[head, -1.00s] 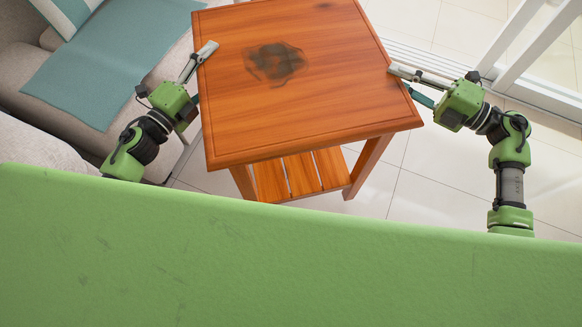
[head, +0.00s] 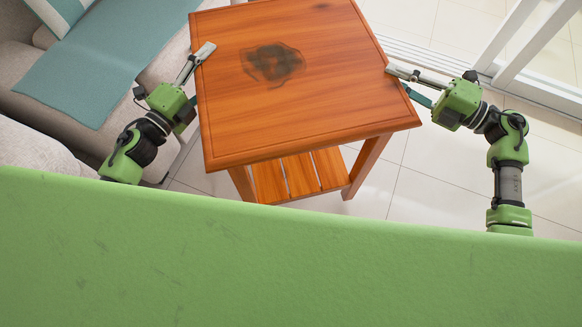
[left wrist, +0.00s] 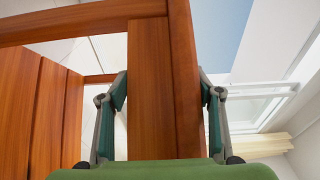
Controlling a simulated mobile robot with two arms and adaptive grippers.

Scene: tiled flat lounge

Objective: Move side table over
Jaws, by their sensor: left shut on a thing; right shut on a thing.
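The orange-brown wooden side table (head: 310,100) stands upright in the middle of the head view, with a dark stain on its top and a slatted lower shelf (head: 290,177). My left gripper (head: 203,54) is shut on the table's left edge. In the left wrist view my left gripper's fingers (left wrist: 160,95) lie on either side of the wooden table edge (left wrist: 185,80). My right gripper (head: 392,74) is shut on the table's right edge. The fingers under the tabletop are partly hidden in the head view.
A grey sofa (head: 30,80) with a teal throw (head: 95,60) stands close on the left, beside my left arm. A white sliding door frame (head: 530,80) runs along the right, beyond my right arm. Pale tiled floor (head: 420,170) is clear right of the table.

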